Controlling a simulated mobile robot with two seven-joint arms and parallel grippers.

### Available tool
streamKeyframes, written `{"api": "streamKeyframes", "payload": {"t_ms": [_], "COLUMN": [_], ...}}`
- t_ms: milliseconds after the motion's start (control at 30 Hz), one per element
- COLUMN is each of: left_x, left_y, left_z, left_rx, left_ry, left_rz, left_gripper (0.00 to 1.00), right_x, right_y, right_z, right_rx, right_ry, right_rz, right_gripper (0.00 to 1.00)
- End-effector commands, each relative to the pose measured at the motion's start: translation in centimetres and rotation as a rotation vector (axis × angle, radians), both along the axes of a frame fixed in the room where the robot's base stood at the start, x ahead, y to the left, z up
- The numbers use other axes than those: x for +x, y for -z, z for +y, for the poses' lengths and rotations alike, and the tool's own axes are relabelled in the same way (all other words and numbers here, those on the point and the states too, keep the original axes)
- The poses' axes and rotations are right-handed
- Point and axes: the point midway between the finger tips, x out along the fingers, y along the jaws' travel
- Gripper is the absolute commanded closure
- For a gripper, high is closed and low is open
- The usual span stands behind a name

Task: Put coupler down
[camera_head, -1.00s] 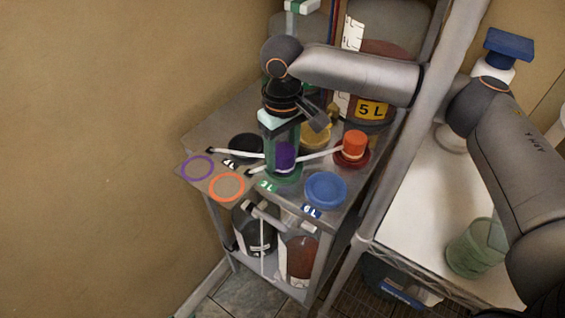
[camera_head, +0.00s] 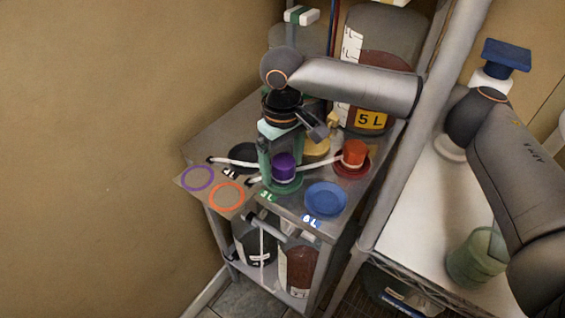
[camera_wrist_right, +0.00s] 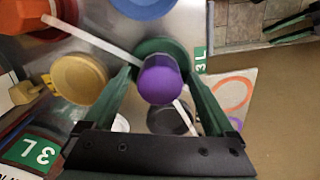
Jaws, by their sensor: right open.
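The purple coupler (camera_head: 284,167) stands on the green lid (camera_head: 288,187) beside the 3L label on the metal stand. It also shows in the right wrist view (camera_wrist_right: 161,80), above the green lid (camera_wrist_right: 160,48). My right gripper (camera_head: 279,153) points down over it, open. In the right wrist view its two green fingers (camera_wrist_right: 163,74) are on either side of the coupler; whether either touches it I cannot tell. An orange coupler (camera_head: 355,153) stands on a red lid (camera_head: 351,168). My left gripper is out of view.
A purple ring (camera_head: 197,178) and an orange ring (camera_head: 227,196) mark the left corner mat. A blue lid (camera_head: 326,198), a yellow lid (camera_head: 316,149) and white tubes crowd the stand top. The 5 L jug (camera_head: 372,90) stands behind. A rack post (camera_head: 405,140) rises at right.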

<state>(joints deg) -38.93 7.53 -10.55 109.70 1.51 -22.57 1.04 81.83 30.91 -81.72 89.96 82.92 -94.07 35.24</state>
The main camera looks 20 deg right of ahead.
Motion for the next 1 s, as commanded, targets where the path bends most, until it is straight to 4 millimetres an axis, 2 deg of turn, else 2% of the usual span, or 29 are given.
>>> {"api": "streamKeyframes", "payload": {"t_ms": [167, 400, 600, 733, 1000], "left_x": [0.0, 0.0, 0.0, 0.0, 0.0], "left_y": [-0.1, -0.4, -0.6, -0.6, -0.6], "left_z": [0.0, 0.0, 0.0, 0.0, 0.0], "left_rx": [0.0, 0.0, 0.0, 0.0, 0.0], "left_ry": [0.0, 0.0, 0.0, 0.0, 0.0], "left_rz": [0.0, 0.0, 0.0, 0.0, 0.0], "left_gripper": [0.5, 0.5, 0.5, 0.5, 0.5], "right_x": [0.1, 0.1, 0.0, 0.0, 0.0], "right_y": [-2.6, -7.9, -11.0, -11.9, -12.1], "right_z": [0.1, 0.1, 0.1, 0.0, 0.0], "right_rx": [0.003, 0.002, 0.0, 0.0, 0.0], "right_ry": [0.0, 0.0, 0.0, 0.0, 0.001], "right_rz": [-0.004, -0.003, -0.001, 0.0, 0.0], "right_gripper": [0.1, 0.1, 0.1, 0.1, 0.1]}}
